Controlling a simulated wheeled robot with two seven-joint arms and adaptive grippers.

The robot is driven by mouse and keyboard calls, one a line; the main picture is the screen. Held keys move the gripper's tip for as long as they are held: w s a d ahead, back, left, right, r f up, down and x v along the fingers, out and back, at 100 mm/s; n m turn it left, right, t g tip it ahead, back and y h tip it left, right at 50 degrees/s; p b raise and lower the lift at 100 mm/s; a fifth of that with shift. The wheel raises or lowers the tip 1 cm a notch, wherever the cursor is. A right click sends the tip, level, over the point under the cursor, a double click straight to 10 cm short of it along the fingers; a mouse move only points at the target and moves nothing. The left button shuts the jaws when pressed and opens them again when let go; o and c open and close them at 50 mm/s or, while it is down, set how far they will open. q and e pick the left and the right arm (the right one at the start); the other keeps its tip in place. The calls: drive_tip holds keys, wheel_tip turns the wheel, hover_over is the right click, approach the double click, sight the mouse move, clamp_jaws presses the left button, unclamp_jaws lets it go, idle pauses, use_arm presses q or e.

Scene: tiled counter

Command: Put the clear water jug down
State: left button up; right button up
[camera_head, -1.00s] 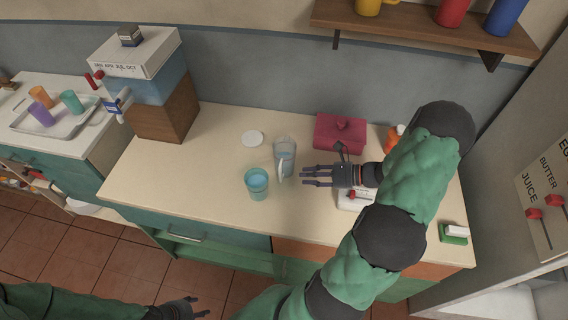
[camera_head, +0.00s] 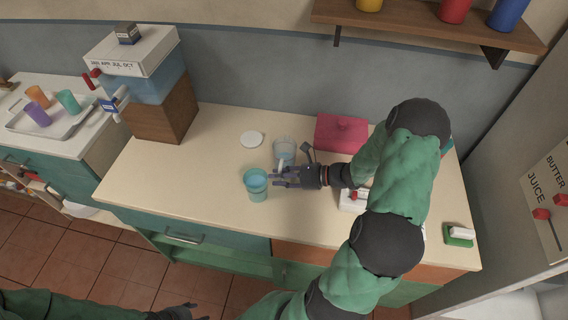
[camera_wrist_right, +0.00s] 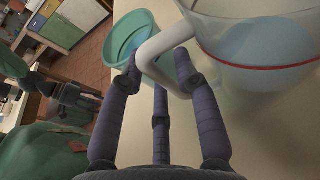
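The clear water jug (camera_head: 284,148) stands upright on the counter with water in it. Its white handle (camera_wrist_right: 160,52) faces the front. My right gripper (camera_head: 276,178) is low over the counter in front of the jug, its fingers pointing left. In the right wrist view its fingers (camera_wrist_right: 157,75) are extended and spread on both sides of the handle, and do not look closed on it. Whether they touch it I cannot tell. My left gripper (camera_head: 196,311) is only partly in view at the bottom edge, away from the counter.
A teal cup (camera_head: 257,186) with water stands close to my right fingertips. A white lid (camera_head: 252,139) lies left of the jug. A red box (camera_head: 341,133) and a white switch unit (camera_head: 352,199) are to the right. The counter (camera_head: 190,180) is clear on the left.

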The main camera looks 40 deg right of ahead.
clamp_jaws()
drive_tip(key=shift+r, duration=0.15)
